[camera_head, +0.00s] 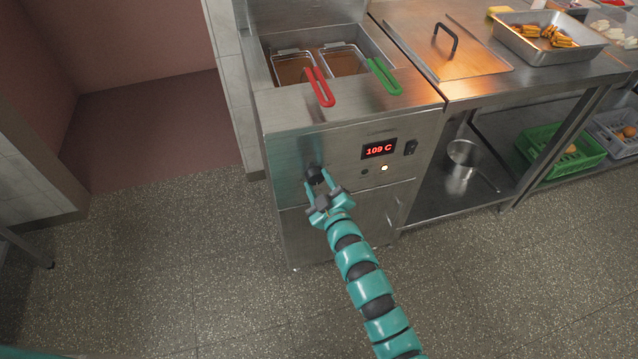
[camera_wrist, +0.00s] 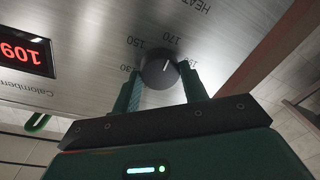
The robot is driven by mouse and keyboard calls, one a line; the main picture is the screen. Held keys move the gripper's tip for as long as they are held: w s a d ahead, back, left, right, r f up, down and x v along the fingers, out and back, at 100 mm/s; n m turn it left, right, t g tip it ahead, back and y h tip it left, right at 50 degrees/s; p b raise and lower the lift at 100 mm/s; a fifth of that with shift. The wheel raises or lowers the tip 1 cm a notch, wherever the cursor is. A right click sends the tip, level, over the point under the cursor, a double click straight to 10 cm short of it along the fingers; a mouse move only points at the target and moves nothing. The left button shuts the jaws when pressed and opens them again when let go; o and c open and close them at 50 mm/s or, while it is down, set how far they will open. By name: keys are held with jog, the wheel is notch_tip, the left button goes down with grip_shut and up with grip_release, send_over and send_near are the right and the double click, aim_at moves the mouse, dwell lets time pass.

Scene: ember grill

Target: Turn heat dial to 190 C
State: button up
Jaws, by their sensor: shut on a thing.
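The black heat dial (camera_head: 314,174) is on the front panel of the steel fryer (camera_head: 290,140), at the panel's left. In the wrist view the dial (camera_wrist: 160,72) shows a white pointer line, with marks around it including 150 and 170; the line points up and slightly right, near the 170 mark. The red display (camera_head: 379,149) reads 109 C. My teal gripper (camera_head: 324,188) is shut on the dial; in the wrist view its two fingers (camera_wrist: 165,90) lie on either side of it.
Two fryer baskets with a red handle (camera_head: 321,88) and a green handle (camera_head: 385,77) sit in the fryer top. The floor in front is clear.

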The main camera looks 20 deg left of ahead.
jog(key=m+b, duration=0.1)
jog(key=m, duration=0.3)
jog(key=m+b, duration=0.1)
jog(key=m, duration=0.1)
jog(key=shift+f+m+t+b, duration=0.25)
jog(key=shift+m+t+b, duration=0.05)
jog(key=shift+m, duration=0.1)
jog(key=m+b, duration=0.1)
jog(key=m, duration=0.2)
jog(key=shift+b, duration=0.4)
jog(key=shift+m+t+b, duration=0.3)
jog(key=shift+m+b, duration=0.25)
jog(key=shift+m, duration=1.05)
jog(key=o, duration=1)
jog(key=shift+r, duration=0.1)
jog(key=shift+s, duration=0.1)
jog(key=v, duration=1.7)
jog(key=shift+s+r, duration=0.1)
jog(key=shift+s, duration=0.05)
